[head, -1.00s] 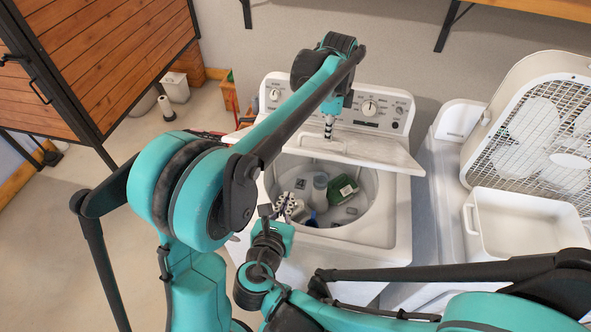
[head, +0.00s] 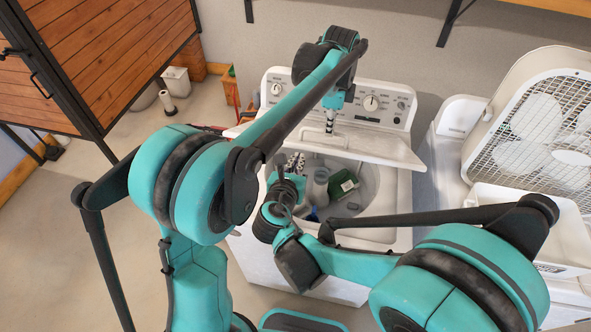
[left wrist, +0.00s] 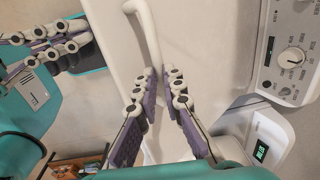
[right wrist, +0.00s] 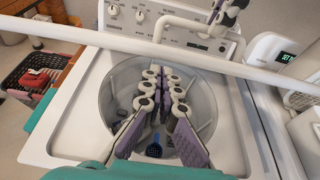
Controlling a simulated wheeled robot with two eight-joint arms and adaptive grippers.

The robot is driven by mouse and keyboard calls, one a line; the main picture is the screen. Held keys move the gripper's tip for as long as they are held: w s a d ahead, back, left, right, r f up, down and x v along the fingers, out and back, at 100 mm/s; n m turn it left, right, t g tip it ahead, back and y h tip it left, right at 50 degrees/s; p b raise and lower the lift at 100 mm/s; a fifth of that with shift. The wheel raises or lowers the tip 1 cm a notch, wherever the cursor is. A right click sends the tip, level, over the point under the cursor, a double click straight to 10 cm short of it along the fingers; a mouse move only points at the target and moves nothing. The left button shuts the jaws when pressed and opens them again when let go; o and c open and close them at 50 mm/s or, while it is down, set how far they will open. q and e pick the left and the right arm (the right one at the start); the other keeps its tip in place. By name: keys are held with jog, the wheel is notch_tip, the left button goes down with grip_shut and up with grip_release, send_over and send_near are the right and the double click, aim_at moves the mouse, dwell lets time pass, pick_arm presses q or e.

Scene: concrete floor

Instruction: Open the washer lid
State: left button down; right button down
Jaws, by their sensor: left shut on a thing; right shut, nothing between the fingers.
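The white washer (head: 390,215) stands in front of me, its lid (head: 385,152) partly raised and tilted over the open drum. The lid has a bar handle (left wrist: 143,30). My left gripper (head: 330,128) is at the lid, and the left wrist view shows its fingers (left wrist: 159,80) shut at one end of that handle. My right gripper (right wrist: 166,80) is shut and empty above the drum, at the lid's front side. In the head view its fingers (head: 290,163) are near the lid's lower edge, partly hidden by my arms. I cannot tell whether they touch the lid.
Inside the drum lie a green bottle (head: 342,184) and other containers. To the right are a white fan (head: 545,130) and a white bin (head: 520,208). A dark basket with red contents (right wrist: 36,78) stands left of the washer. A wooden cabinet (head: 85,55) is far left.

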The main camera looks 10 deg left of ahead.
aim_at(302, 146)
pick_arm(q)
jog(key=shift+w+a+f, duration=0.1)
jog(key=shift+w+f, duration=0.05)
jog(key=shift+w, duration=0.15)
pick_arm(e)
jog(key=shift+w+r, duration=0.45)
jog(key=shift+r, duration=0.25)
jog(key=shift+w+r, duration=0.4)
jog(key=shift+r, duration=0.25)
pick_arm(q)
jog(key=shift+s, duration=0.2)
pick_arm(e)
jog(key=shift+r, duration=0.1)
pick_arm(q)
jog(key=c, duration=1.6)
grip_release()
jog(key=shift+s, duration=0.1)
